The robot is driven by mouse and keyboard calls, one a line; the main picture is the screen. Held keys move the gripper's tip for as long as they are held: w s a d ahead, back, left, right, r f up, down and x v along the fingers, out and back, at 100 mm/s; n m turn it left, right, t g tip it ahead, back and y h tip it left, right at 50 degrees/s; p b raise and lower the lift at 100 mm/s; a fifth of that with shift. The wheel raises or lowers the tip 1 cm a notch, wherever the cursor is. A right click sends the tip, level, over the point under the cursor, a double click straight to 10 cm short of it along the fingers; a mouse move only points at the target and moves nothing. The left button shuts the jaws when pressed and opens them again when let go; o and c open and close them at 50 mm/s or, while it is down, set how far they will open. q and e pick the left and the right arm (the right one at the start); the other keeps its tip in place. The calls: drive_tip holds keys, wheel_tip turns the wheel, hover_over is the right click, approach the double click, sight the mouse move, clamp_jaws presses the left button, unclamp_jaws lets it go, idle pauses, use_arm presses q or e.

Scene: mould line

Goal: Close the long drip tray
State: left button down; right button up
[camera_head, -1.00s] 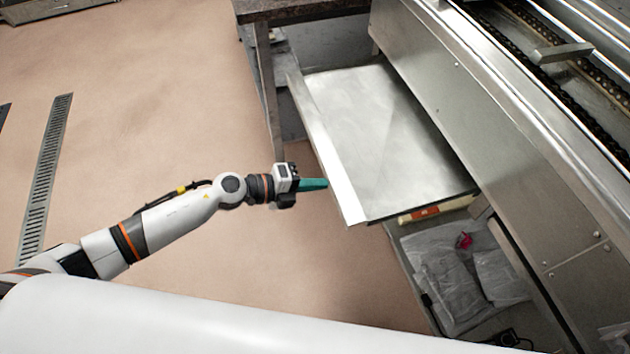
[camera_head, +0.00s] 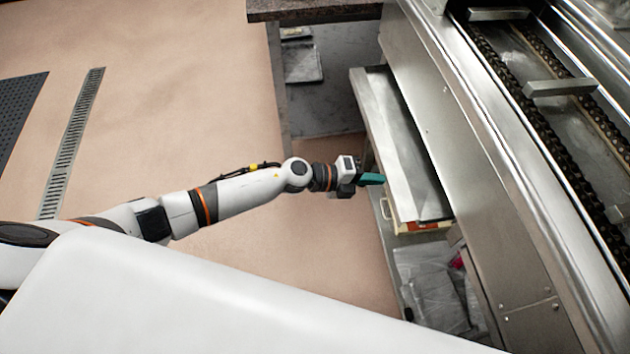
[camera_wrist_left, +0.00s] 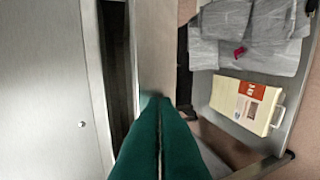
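The long drip tray (camera_head: 408,150) is a flat bare metal tray under the side of the machine at the right in the head view. In the left wrist view the closed fingers (camera_wrist_left: 165,100) meet the tray's metal strip (camera_wrist_left: 155,45). My right gripper is not in view.
A cream box with a red label (camera_wrist_left: 247,104) and grey plastic bags (camera_wrist_left: 243,35) lie on a lower shelf below the tray. The machine's steel side panel (camera_head: 480,180) runs along the right. A stone-topped table (camera_head: 312,10) stands behind. The floor at left is open.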

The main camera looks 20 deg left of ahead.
sight(417, 176)
use_arm(q)
drive_tip(key=w+d, duration=0.1)
drive_tip(key=d, duration=0.2)
drive_tip(key=w+d, duration=0.2)
drive_tip(key=d, duration=0.1)
drive_tip(key=w+d+b, duration=0.1)
drive_tip(key=w+d, duration=0.1)
drive_tip(key=d, duration=0.2)
drive_tip(key=shift+w+d, duration=0.25)
drive_tip(key=shift+d, duration=0.1)
drive_tip(key=shift+d+r, duration=0.1)
drive_tip(key=shift+r, duration=0.05)
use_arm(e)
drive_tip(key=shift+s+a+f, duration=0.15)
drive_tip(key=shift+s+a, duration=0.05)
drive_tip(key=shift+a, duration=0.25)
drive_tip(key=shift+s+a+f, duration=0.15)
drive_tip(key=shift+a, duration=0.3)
use_arm(q)
drive_tip(key=shift+d+r, duration=0.1)
drive_tip(key=shift+r, duration=0.05)
